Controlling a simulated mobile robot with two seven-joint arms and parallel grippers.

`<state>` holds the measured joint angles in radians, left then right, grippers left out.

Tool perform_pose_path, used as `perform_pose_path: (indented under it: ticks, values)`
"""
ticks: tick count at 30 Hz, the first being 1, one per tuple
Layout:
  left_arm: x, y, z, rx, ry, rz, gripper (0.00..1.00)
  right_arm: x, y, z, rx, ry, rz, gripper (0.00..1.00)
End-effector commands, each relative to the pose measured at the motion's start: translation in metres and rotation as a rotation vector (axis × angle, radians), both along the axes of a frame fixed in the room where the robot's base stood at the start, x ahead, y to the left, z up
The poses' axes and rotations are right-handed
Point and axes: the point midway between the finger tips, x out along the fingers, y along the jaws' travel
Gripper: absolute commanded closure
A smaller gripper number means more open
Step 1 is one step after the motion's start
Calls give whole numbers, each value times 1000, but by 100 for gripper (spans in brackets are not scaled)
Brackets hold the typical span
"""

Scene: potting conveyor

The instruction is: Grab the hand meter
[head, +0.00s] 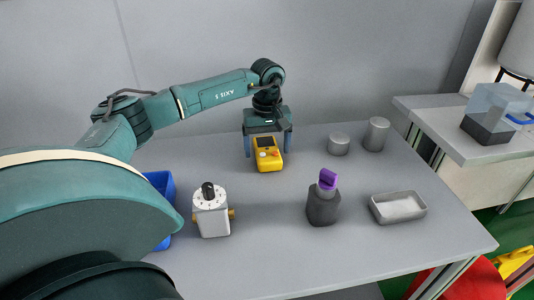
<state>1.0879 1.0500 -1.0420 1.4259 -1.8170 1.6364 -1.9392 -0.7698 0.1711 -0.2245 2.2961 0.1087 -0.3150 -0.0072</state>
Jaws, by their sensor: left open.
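The hand meter (267,154) is a yellow device with a dark screen. It is near the back middle of the grey table in the head view. My left gripper (268,145) is above it, pointing down, with one blue-grey finger on each side of the meter. The jaws are open, and a gap shows between the fingers and the meter's sides. The lower ends of the fingers are partly hard to make out. My right gripper is not in the picture.
A white dial device (211,214) and a blue bin (160,184) are at the left. A dark bottle with a purple top (323,204), a metal tray (398,207) and two grey cylinders (376,134) (339,144) are at the right. The front middle is clear.

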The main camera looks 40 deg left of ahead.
Motion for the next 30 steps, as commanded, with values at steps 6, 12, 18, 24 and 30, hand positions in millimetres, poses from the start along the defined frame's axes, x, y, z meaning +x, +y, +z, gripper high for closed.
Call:
perform_pose_path:
  ticks: [6,12,18,24,30]
  values:
    - [0,0,-7,-1,-1,-1,18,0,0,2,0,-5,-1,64]
    - [0,0,-6,-1,-1,-1,26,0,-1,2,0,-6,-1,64]
    - [0,0,-6,-1,-1,-1,43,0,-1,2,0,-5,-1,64]
    - [0,0,-6,-1,-1,-1,59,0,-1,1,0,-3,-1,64]
    - [0,0,-5,0,-2,-1,73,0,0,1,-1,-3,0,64]
